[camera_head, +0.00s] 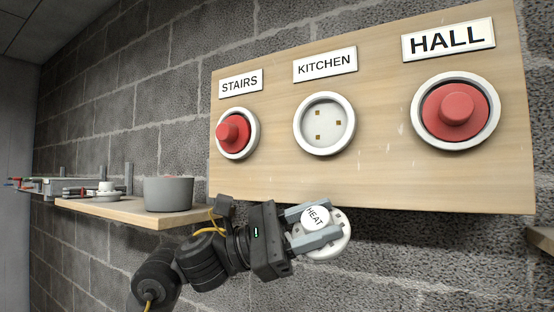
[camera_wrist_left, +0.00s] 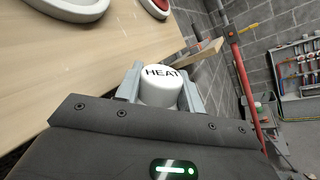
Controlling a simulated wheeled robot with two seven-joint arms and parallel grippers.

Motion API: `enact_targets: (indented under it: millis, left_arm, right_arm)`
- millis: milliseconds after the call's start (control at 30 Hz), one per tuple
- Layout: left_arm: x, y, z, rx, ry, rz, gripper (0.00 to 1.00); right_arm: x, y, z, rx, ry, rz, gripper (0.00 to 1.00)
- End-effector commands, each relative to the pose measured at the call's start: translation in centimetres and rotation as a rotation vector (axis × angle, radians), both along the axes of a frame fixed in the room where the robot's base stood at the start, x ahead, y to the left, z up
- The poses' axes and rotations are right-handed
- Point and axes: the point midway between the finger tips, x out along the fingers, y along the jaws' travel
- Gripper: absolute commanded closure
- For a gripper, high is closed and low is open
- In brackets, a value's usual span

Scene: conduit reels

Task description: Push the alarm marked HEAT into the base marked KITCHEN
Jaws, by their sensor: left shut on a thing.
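The white alarm marked HEAT (camera_head: 330,245) is in my left gripper (camera_head: 315,222), just below the lower edge of the wooden board. The left jaws are shut on its knob, and its wide disc faces away from the fingers. In the left wrist view the HEAT knob (camera_wrist_left: 160,85) sits between the two fingers (camera_wrist_left: 160,92). The base marked KITCHEN (camera_head: 324,124) is a round white ring on the board, empty, with small brass contacts inside. Its label (camera_head: 325,64) is above it. The alarm is apart from the base, below it. My right gripper is not in view.
Red alarms sit in the STAIRS base (camera_head: 252,141) and the HALL base (camera_head: 488,132) on either side. The wooden board (camera_head: 400,185) is on a block wall. At left a shelf (camera_head: 120,211) holds a grey pot (camera_head: 168,194) and small parts.

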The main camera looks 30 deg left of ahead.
Motion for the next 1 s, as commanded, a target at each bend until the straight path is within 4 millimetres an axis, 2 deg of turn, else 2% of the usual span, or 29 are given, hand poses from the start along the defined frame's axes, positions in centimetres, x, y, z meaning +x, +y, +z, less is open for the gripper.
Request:
enact_targets:
  millis: [33, 200, 300, 367, 500, 633, 1000]
  left_arm:
    - [-1.3, 0.0, 2.9, 0.005, -0.051, 0.004, 0.86]
    - [-6.1, -0.3, 10.4, 0.015, -0.234, 0.007, 0.86]
    - [-8.8, -0.4, 13.5, 0.024, -0.363, 0.005, 0.86]
    - [-10.1, -0.4, 14.9, 0.030, -0.457, -0.002, 0.86]
    - [-11.2, -0.4, 15.7, 0.036, -0.639, -0.011, 0.86]
    - [-11.4, -0.3, 15.7, 0.039, -0.733, -0.012, 0.86]
    - [-11.0, -0.3, 15.9, 0.040, -0.772, -0.012, 0.86]
  right_arm:
    - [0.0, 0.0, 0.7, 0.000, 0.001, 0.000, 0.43]
    - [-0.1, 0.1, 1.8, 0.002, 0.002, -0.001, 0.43]
    - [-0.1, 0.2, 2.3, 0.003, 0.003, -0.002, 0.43]
    - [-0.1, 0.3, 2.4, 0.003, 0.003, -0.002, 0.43]
    - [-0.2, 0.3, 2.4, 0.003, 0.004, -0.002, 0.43]
    - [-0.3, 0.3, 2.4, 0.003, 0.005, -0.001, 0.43]
    - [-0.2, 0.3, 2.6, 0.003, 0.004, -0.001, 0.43]
